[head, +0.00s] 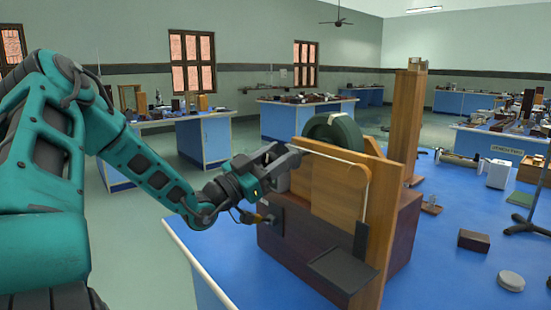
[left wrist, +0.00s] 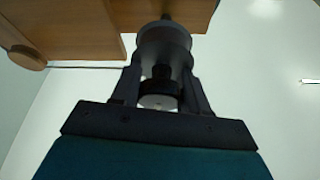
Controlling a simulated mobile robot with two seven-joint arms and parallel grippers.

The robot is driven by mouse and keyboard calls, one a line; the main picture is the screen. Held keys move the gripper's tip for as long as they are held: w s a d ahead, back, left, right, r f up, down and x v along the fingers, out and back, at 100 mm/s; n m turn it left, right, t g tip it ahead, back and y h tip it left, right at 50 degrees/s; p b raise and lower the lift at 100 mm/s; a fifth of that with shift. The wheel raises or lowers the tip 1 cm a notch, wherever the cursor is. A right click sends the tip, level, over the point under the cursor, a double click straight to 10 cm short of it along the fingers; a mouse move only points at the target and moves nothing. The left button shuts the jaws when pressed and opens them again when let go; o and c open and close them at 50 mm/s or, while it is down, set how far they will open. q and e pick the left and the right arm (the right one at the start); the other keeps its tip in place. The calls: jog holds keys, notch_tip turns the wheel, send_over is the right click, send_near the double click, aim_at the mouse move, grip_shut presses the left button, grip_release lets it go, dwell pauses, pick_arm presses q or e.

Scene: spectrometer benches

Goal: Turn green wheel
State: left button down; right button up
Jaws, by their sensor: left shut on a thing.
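The dark green wheel (head: 326,128) stands upright at the top of a wooden apparatus (head: 340,190) on the blue bench. Wooden boards hide its lower part in the head view. My left gripper (head: 284,158) is at the left side of this apparatus, just below and left of the wheel. In the left wrist view my left gripper (left wrist: 163,62) is shut on a grey round knob (left wrist: 164,42), with a finger on either side of it. How the knob joins the wheel is hidden. My right gripper is not in view.
A tall wooden post (head: 408,120) rises behind the apparatus. A brown block (head: 473,241), a light round disc (head: 511,281) and a white box (head: 497,174) are on the bench (head: 440,275) to the right. A black stand (head: 525,226) is at the right edge.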

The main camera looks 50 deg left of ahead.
pick_arm(q)
jog(key=shift+a+r, duration=0.1)
jog(key=c, duration=0.6)
grip_release()
jog(key=shift+s, duration=0.15)
jog(key=v, duration=1.2)
jog(key=shift+s+f, duration=0.2)
jog(key=shift+s, duration=0.15)
